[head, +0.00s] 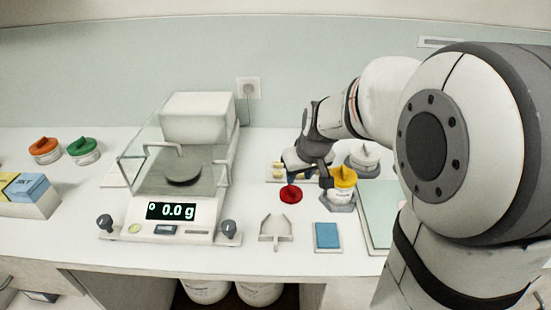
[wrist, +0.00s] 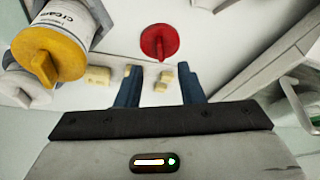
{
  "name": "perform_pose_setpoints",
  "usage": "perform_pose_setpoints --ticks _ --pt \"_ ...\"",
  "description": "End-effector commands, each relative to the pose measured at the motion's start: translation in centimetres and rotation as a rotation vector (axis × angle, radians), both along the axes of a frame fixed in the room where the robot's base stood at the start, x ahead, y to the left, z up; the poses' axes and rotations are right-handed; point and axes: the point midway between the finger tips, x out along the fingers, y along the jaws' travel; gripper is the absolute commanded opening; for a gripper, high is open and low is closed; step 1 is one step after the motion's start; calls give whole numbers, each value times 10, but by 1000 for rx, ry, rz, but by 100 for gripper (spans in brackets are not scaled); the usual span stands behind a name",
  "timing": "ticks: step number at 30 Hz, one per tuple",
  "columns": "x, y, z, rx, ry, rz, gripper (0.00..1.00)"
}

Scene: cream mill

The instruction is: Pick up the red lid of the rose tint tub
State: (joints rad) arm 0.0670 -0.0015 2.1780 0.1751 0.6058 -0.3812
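The red lid (head: 291,194) lies on the white counter, right of the balance. It is a round disc with a raised grip bar, and it also shows in the wrist view (wrist: 159,41). My gripper (head: 305,178) is above and just behind the lid. In the wrist view its two blue fingers (wrist: 160,85) stand apart with nothing between them, and the lid lies beyond their tips. No tub with the words rose tint can be made out.
A yellow-lidded tub (head: 343,182) stands close right of my gripper, with a white-lidded tub (head: 364,157) behind. Small cream blocks (wrist: 160,80) lie near the fingers. A balance (head: 180,190) reading 0.0 g stands left. A scoop-like holder (head: 276,230) and blue pad (head: 327,236) lie in front.

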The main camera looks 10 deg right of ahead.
Motion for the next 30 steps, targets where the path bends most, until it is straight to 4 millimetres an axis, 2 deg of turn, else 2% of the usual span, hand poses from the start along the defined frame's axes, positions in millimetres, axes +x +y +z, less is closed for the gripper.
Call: perform_pose_setpoints --ticks 1,5,21,30 --pt "7 -1 -2 -2 -5 4 35" --pt "17 -2 -9 -4 -12 12 35" --pt "40 7 -71 -3 -12 11 35" --pt "43 7 -76 -3 -15 9 35"
